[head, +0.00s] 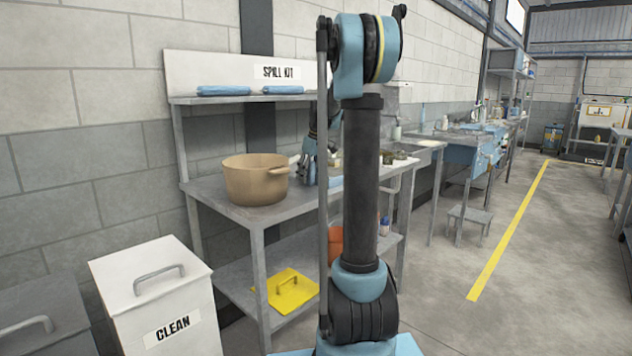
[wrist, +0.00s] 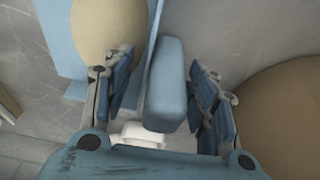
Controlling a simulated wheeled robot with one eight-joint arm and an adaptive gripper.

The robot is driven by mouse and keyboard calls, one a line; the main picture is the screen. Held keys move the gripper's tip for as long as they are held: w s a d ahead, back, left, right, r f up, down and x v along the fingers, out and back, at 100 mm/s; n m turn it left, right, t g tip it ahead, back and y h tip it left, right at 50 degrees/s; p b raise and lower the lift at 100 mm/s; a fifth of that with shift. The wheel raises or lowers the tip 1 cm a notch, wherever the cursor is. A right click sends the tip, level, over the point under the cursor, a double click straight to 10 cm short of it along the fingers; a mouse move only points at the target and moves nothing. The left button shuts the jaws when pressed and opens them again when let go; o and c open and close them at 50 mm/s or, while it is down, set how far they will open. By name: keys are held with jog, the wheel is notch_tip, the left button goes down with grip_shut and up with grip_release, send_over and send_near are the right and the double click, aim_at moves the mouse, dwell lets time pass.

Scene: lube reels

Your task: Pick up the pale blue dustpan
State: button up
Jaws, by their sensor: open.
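The pale blue dustpan shows in the wrist view as a flat pan (wrist: 62,30) at upper left, with a thick rounded blue bar (wrist: 167,85), apparently its handle, between my fingers. In the head view a small pale blue patch (head: 336,182), probably the same dustpan, shows on the bench beside my arm. My gripper (wrist: 165,78) is open, one finger on each side of the bar, with visible gaps. In the head view my gripper (head: 307,176) is low over the bench, partly hidden behind my arm.
A tan pot (head: 256,181) stands left of my gripper; its side (wrist: 285,110) is close to the right finger. A beige rounded thing (wrist: 108,28) overlaps the pan, and a white piece (wrist: 143,136) lies below. A spill kit shelf (head: 220,99) is above the bench.

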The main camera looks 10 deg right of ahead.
jog(key=shift+f, duration=0.2)
jog(key=c, duration=1.3)
jog(key=shift+o, duration=0.2)
jog(key=shift+r, duration=0.1)
